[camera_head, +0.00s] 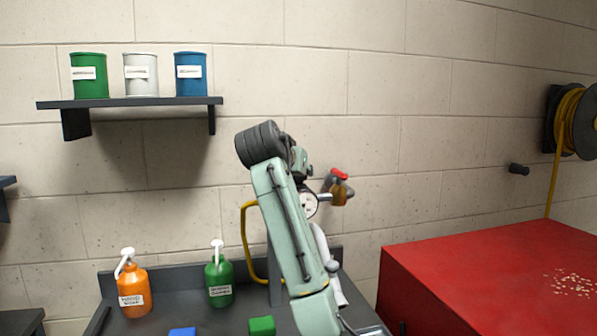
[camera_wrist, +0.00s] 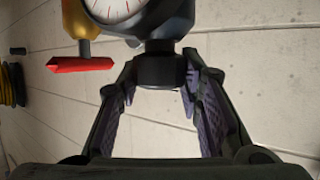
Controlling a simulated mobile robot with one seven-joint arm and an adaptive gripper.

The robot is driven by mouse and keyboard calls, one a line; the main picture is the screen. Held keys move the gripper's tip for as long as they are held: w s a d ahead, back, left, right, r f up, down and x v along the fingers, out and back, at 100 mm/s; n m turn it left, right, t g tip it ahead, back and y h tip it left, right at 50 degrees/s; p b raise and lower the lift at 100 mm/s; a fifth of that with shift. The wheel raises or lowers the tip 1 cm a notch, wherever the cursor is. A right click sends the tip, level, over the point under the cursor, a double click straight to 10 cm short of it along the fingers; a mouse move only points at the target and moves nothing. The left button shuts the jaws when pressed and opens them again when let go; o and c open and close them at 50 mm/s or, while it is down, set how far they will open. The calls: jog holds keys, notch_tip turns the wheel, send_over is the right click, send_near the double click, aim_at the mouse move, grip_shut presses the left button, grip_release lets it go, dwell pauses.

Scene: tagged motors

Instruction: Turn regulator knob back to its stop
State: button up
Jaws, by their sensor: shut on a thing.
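The regulator has a white-faced gauge with red marks (camera_wrist: 115,8), cut off by the top edge of the wrist view. Its dark regulator knob (camera_wrist: 160,68) points down between the fingers of my gripper (camera_wrist: 160,76). The gripper is shut on the knob, with one finger on each side. In the camera_head view the gauge (camera_head: 310,204) shows beside my green arm, low on the wall. The knob and my fingertips cannot be made out there, as my arm is in front.
A red valve handle (camera_wrist: 80,64) on a brass fitting (camera_wrist: 80,22) sits close left of the knob. A dark bench (camera_head: 180,315) holds an orange bottle (camera_head: 134,288) and a green bottle (camera_head: 219,279). A red cabinet (camera_head: 480,265) stands right; a shelf (camera_head: 130,102) with cans hangs upper left.

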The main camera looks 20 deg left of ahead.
jog(key=c, duration=0.4)
jog(key=shift+n+y, duration=0.3)
jog(key=n+g+y, duration=0.1)
jog(key=n+y, duration=0.1)
jog(key=y, duration=0.1)
jog(key=n+g+y, duration=0.1)
jog(key=n+y, duration=0.2)
jog(key=shift+d, duration=0.1)
jog(key=n+g+y, duration=0.3)
jog(key=n, duration=0.1)
jog(key=shift+r+n+g+y, duration=0.1)
jog(key=shift+n+g+y, duration=1.2)
jog(key=shift+n+g, duration=0.9)
jog(key=shift+g, duration=0.4)
jog(key=o, duration=1.2)
